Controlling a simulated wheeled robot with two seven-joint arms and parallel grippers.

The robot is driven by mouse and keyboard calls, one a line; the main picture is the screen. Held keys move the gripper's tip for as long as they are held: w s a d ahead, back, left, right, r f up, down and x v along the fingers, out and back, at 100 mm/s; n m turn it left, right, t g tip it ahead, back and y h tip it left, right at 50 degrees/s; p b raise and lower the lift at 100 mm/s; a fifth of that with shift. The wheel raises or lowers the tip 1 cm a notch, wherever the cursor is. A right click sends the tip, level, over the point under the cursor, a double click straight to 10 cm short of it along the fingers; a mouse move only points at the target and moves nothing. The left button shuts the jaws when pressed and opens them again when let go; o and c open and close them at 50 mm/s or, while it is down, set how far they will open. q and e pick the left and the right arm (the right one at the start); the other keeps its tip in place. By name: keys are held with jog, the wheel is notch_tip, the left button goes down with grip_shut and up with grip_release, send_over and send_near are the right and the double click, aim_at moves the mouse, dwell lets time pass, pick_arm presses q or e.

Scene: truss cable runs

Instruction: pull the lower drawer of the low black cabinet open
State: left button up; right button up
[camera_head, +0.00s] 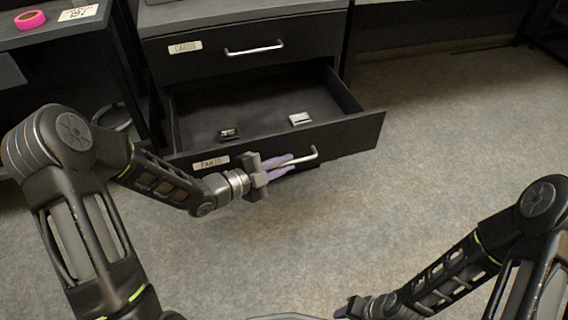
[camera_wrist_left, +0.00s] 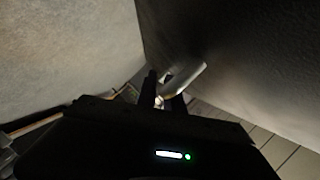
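The low black cabinet (camera_head: 155,22) stands at the top middle of the head view. Its lower drawer (camera_head: 360,127) is pulled out, with its inside showing. The drawer's light metal handle (camera_head: 313,154) is on its front, right of a white label. My left gripper (camera_head: 282,165) is at this handle, its purple fingers on either side of the bar and close together. The left wrist view also shows the handle (camera_wrist_left: 190,80) between the two dark fingers. My right gripper (camera_head: 345,309) is low in the head view, partly cut off, away from the cabinet; its opening cannot be made out.
Two small items, one dark (camera_head: 229,134) and one pale (camera_head: 299,119), lie in the drawer. The upper drawer (camera_head: 215,60) is shut. A dark shelf unit with a pink tape roll (camera_head: 30,19) stands left. The grey floor (camera_head: 450,130) is clear at right.

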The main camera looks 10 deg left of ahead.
pick_arm(q)
jog(key=shift+o, duration=0.7)
jog(key=shift+s+a+r, duration=0.2)
jog(key=shift+s+a, duration=0.2)
jog(key=p+v, duration=0.2)
jog(key=v, duration=0.4)
jog(key=shift+s+a, duration=0.2)
jog(key=shift+s, duration=0.1)
